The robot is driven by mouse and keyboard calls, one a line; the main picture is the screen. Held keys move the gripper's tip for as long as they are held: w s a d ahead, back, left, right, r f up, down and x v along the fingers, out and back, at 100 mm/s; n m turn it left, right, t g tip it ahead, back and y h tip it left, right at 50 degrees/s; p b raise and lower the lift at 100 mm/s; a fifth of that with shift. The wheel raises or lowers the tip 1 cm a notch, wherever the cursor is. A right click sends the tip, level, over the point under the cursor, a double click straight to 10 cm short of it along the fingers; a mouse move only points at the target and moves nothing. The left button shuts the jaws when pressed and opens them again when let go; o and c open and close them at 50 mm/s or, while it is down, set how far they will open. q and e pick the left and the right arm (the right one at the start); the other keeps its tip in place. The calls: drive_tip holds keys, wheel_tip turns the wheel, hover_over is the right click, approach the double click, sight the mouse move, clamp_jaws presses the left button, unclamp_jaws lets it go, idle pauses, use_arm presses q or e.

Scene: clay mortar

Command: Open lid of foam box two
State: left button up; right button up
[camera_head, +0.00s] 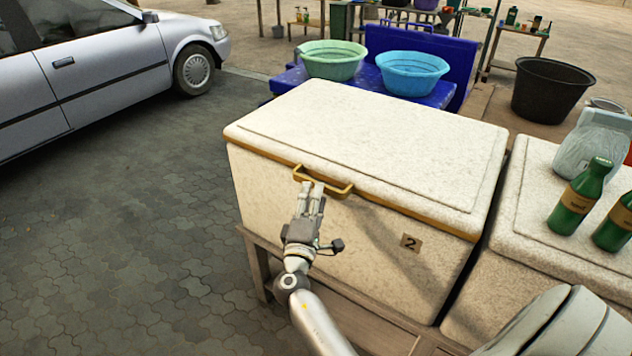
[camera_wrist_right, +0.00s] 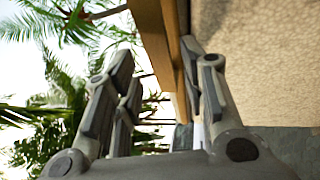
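Foam box two (camera_head: 330,230) is a large speckled white box with a "2" label (camera_head: 410,242) on its front. Its white lid (camera_head: 370,140) lies closed on top. A yellow-brown handle (camera_head: 343,191) sticks out from the lid's front edge. My right gripper (camera_head: 311,187) is at the left part of this handle. In the right wrist view, my right gripper (camera_wrist_right: 160,95) has its fingers apart. The brown bar (camera_wrist_right: 166,50) runs down between them, nearer the right-hand finger, with a gap to the left-hand one. My left gripper is not in view.
A second white box (camera_head: 570,190) stands close on the right, with green bottles (camera_head: 575,198) and a grey jug (camera_head: 592,143) on it. Green (camera_head: 333,62) and blue (camera_head: 412,72) basins stand behind. A silver car (camera_head: 90,70) is at left; the paving before it is clear.

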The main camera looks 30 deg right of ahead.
drive_tip(key=shift+p+x, duration=0.4)
drive_tip(key=shift+x, duration=1.7)
drive_tip(key=shift+c, duration=0.5)
clamp_jaws()
